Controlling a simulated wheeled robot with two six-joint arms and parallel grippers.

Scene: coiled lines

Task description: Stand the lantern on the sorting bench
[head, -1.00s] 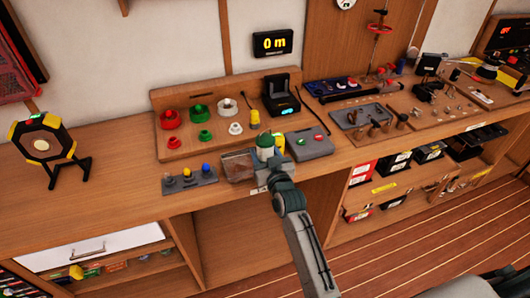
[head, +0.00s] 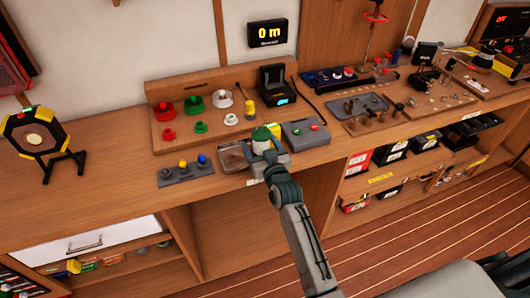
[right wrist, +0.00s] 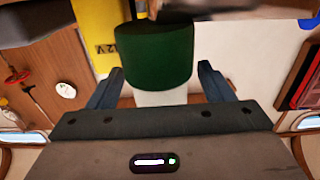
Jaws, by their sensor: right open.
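The green-capped white cylinder (head: 262,140), which I take as the lantern, stands upright on the wooden sorting bench (head: 110,190), near its front edge. My right gripper (head: 268,160) is just in front of it, open, and partly hides its lower part. In the right wrist view the green part (right wrist: 158,55) and a pale part fill the gap between the open fingers of the right gripper (right wrist: 160,80). I cannot tell whether the fingers touch it. My left gripper is out of view.
A shallow tray (head: 233,157) is close on the left and a grey button box (head: 305,134) close on the right. A yellow block marked 12 V (right wrist: 103,35) is behind the cylinder. A grey strip with knobs (head: 185,174) lies farther left. Bare bench lies left of it.

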